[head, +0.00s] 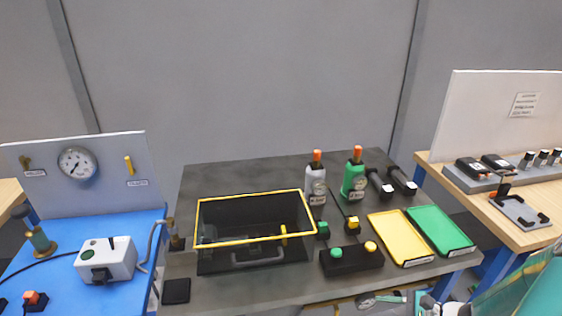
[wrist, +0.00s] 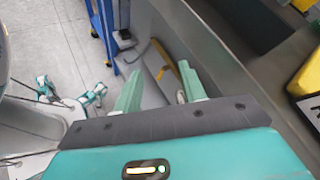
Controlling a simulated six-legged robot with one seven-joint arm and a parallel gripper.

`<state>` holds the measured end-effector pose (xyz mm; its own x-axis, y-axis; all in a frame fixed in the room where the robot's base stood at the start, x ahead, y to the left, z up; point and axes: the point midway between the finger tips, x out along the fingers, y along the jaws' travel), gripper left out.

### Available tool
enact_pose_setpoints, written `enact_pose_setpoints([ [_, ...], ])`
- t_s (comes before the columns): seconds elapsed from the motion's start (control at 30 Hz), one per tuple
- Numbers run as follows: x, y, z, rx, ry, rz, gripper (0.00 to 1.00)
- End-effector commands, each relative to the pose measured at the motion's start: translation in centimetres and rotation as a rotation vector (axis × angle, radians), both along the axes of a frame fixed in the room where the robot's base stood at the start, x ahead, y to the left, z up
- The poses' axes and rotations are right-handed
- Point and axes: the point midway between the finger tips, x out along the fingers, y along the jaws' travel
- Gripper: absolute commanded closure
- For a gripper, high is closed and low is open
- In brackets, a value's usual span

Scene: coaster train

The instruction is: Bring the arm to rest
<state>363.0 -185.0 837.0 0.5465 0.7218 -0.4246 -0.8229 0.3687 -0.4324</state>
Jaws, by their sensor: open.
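My gripper (wrist: 160,88) shows in the wrist view with its two teal fingers spread apart and nothing between them. It points down past the side of a grey table (wrist: 205,45), with the floor beyond. A teal part of my arm shows at the lower right of the head view, beside the front of the dark table (head: 215,175). The fingertips are not clearly visible in the head view. What they are nearest to in depth I cannot tell.
The dark table carries a yellow-rimmed clear bin (head: 255,238), a grey bottle (head: 316,185), a green bottle (head: 354,180), a yellow tray (head: 398,238) and a green tray (head: 440,230). A blue table (head: 50,285) stands left, a wooden table (head: 480,212) right.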

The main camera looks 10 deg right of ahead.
Motion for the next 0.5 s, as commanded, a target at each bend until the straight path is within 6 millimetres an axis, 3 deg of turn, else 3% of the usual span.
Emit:
enact_pose_setpoints([
  [0.1, 0.3, 2.6, 2.7, -0.143, 0.004, 0.173, 0.59],
  [0.5, -0.9, 9.8, 10.9, -0.636, -0.057, 0.678, 0.59],
])
